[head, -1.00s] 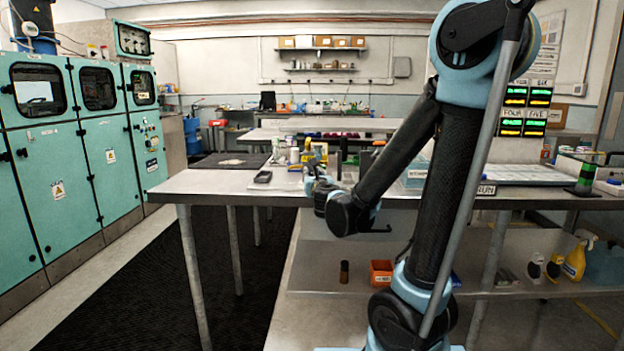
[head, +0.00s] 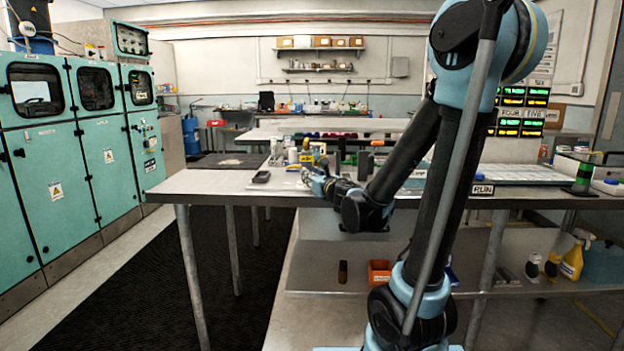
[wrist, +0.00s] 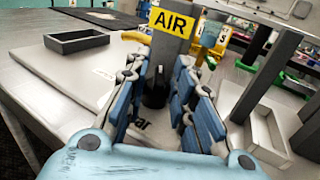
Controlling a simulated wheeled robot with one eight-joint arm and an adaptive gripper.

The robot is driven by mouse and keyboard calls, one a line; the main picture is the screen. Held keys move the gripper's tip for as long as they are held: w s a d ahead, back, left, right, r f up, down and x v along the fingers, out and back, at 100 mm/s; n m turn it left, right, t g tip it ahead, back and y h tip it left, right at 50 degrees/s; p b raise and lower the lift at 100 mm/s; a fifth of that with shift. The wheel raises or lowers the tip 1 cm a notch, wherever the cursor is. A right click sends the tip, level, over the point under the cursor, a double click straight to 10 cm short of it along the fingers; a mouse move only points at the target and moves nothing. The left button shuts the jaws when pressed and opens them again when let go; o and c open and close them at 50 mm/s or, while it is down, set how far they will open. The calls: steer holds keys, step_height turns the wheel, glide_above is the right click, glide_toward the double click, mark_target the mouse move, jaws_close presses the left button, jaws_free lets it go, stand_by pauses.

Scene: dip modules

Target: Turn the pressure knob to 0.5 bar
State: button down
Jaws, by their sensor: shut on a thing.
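A black pressure knob (wrist: 155,95) stands at the foot of a grey post with a yellow AIR sign (wrist: 171,22) in the wrist view. My gripper (wrist: 159,78) has its blue-grey fingers on either side of the knob and is shut on it. Printed letters ending in "ar" show on the panel below the knob. The scale marks and pointer are hidden by the fingers, so I cannot read the setting. In the head view my gripper (head: 318,184) is low over the front edge of the bench (head: 220,182), and the knob cannot be made out.
A dark empty tray (wrist: 77,40) lies on the left of the bench. A grey upright post (wrist: 265,75) and a pale open box (wrist: 268,135) stand close to the right of my fingers. Yellow fittings and bottles are behind the sign.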

steer(key=shift+d, duration=0.1)
steer(key=c, duration=1.3)
jaws_free()
steer(key=shift+c, duration=0.2)
steer(key=shift+s, duration=0.1)
steer(key=v, duration=1.1)
steer(key=shift+s+f, duration=0.15)
steer(key=shift+s, duration=0.1)
steer(key=shift+d, duration=0.25)
